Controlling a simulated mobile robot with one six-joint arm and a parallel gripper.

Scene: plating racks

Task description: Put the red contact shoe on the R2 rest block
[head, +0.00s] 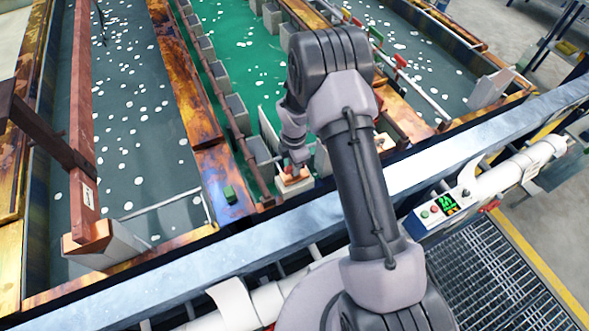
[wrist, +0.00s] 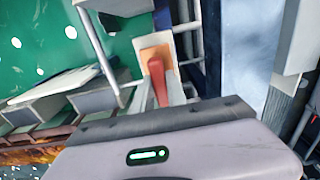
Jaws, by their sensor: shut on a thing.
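My gripper (head: 296,160) is low over the near end of the green-liquid tank in the head view. It is shut on the red contact shoe, a small red piece (wrist: 158,82) that shows in the wrist view. The shoe stands out from the gripper over a pale block with an orange-copper top (wrist: 155,53). That block also shows below the gripper in the head view (head: 293,186). I cannot tell whether the shoe touches the copper top.
A small green block (head: 230,194) sits on the copper-stained rail left of the gripper. A long red-brown beam (head: 84,120) rests on a block at the left.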

